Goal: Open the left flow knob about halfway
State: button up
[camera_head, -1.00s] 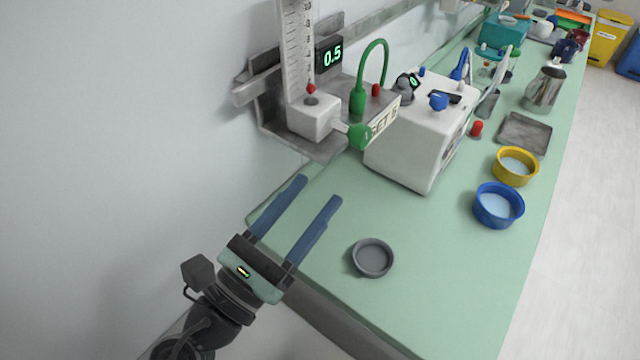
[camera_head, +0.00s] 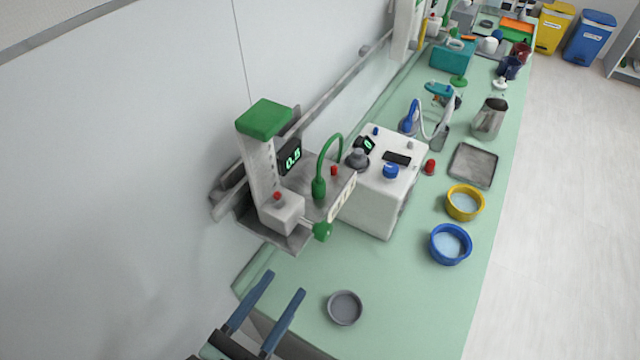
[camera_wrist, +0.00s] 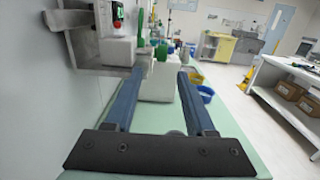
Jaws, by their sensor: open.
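The nearer wall flowmeter has a clear scaled tube (camera_head: 262,165) with a green cap and a white block at its base. A green flow knob (camera_head: 322,231) sticks out of that block on a short stem. The knob also shows in the wrist view (camera_wrist: 161,52), just beyond the fingertips and roughly between them. A small display (camera_head: 291,158) beside the tube reads 0.5. My gripper (camera_head: 284,284) is open and empty, its two blue fingers pointing toward the knob without touching it. In the wrist view my gripper (camera_wrist: 161,70) shows both fingers apart.
A white device (camera_head: 380,195) with a blue knob stands right of the flowmeter on the green counter (camera_head: 400,290). A grey dish (camera_head: 345,308) lies near the fingers. Blue (camera_head: 450,244) and yellow (camera_head: 464,203) bowls stand further right. A second flowmeter (camera_head: 405,30) is farther along the wall.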

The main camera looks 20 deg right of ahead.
aim_at(319, 237)
jog(key=shift+s+r+p, duration=0.2)
jog(key=shift+r+p, duration=0.1)
jog(key=shift+p, duration=0.15)
jog(key=p+x, duration=0.3)
jog(key=x, duration=0.8)
jog(key=shift+w+d+f+p, duration=0.1)
jog(key=shift+d+f+p, duration=0.15)
jog(key=shift+p, duration=0.1)
jog(key=shift+w+d, duration=0.4)
jog(key=shift+d, duration=0.1)
jog(key=shift+f, duration=0.1)
grip_shut()
